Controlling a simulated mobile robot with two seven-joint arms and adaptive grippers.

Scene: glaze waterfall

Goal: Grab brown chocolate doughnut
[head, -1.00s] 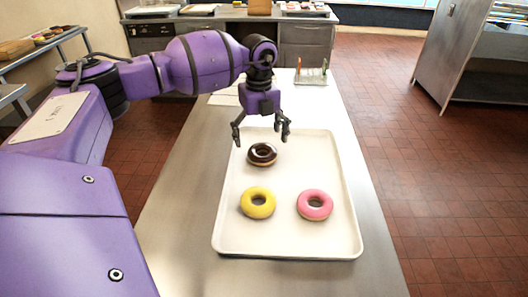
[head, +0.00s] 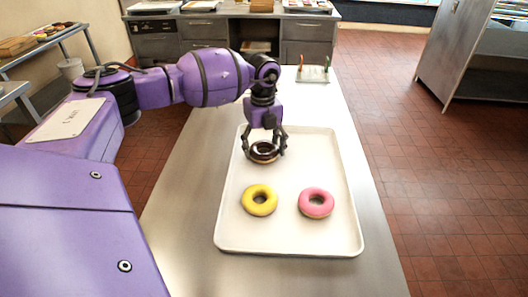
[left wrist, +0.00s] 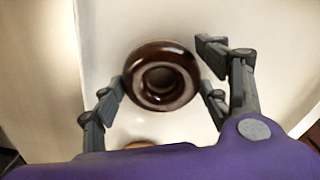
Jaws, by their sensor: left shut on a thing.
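The brown chocolate doughnut (head: 263,153) is at the far left part of the white tray (head: 300,242). My left gripper (head: 264,154) is over it, with its fingers around the doughnut's sides. In the left wrist view the glossy doughnut (left wrist: 160,58) sits between the fingers of my left gripper (left wrist: 163,88), which is shut on it. I cannot tell whether the doughnut touches the tray. My right gripper does not show.
A yellow doughnut (head: 259,200) and a pink doughnut (head: 316,203) lie on the near part of the tray. The tray rests on a long metal table (head: 180,235). A small rack (head: 313,73) stands at the table's far end.

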